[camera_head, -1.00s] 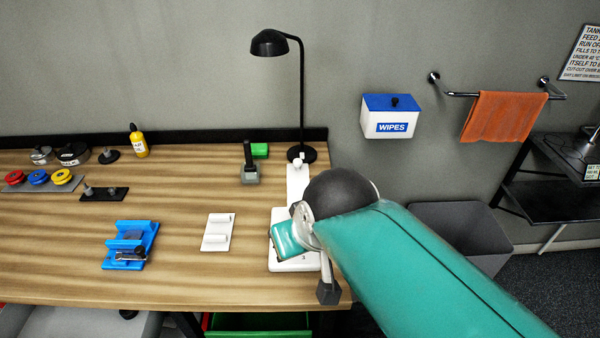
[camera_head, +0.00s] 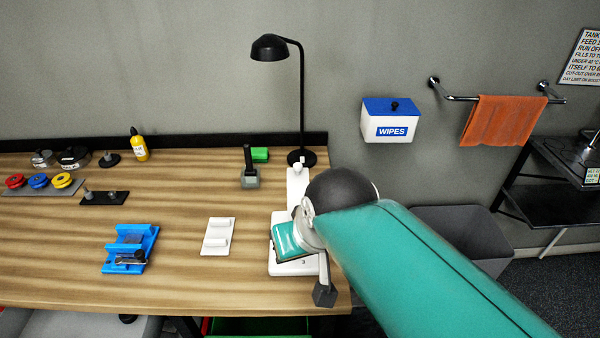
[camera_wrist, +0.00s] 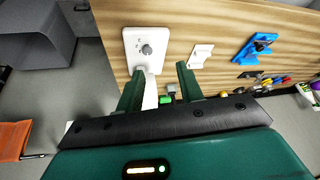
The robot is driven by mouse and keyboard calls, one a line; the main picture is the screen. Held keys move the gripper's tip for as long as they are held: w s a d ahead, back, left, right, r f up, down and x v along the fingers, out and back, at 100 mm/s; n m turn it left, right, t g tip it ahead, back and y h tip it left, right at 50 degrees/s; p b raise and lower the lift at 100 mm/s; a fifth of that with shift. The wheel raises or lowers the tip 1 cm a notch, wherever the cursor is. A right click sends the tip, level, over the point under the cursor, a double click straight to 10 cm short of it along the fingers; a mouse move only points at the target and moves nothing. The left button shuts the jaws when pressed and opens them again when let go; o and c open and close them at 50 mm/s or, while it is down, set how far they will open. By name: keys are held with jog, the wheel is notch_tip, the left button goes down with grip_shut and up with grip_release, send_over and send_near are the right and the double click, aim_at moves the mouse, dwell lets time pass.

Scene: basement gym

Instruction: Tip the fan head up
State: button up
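A white unit stands at the table's right front, with a flat base (camera_head: 297,267) and a narrow white upright or strip (camera_head: 297,185) behind it, ending in a small round white knob. I cannot make out a clear fan head; my arm covers part of this unit. In the wrist view, the base (camera_wrist: 148,58) shows a grey dial, and the white strip (camera_wrist: 151,92) runs down between my fingers, close to the left one. My gripper (camera_wrist: 160,72) is open, its two green fingers apart. Whether a finger touches the strip, I cannot tell.
A black lamp (camera_head: 302,100) stands just behind the white unit. A white holder (camera_head: 217,237) and a blue fixture (camera_head: 131,248) lie to its left, a dark-handled tool (camera_head: 250,175) behind them. A grey bin (camera_head: 460,228) stands right of the table.

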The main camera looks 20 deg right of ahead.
notch_tip(320, 180, down, 4)
jog(key=w+m+g+y, duration=0.2)
jog(key=m+g+y, duration=0.15)
jog(key=m, duration=0.45)
jog(key=m+t+y, duration=0.9)
jog(key=m+t, duration=0.2)
jog(key=m, duration=0.7)
send_near(298, 164)
jog(key=x, duration=1)
grip_shut()
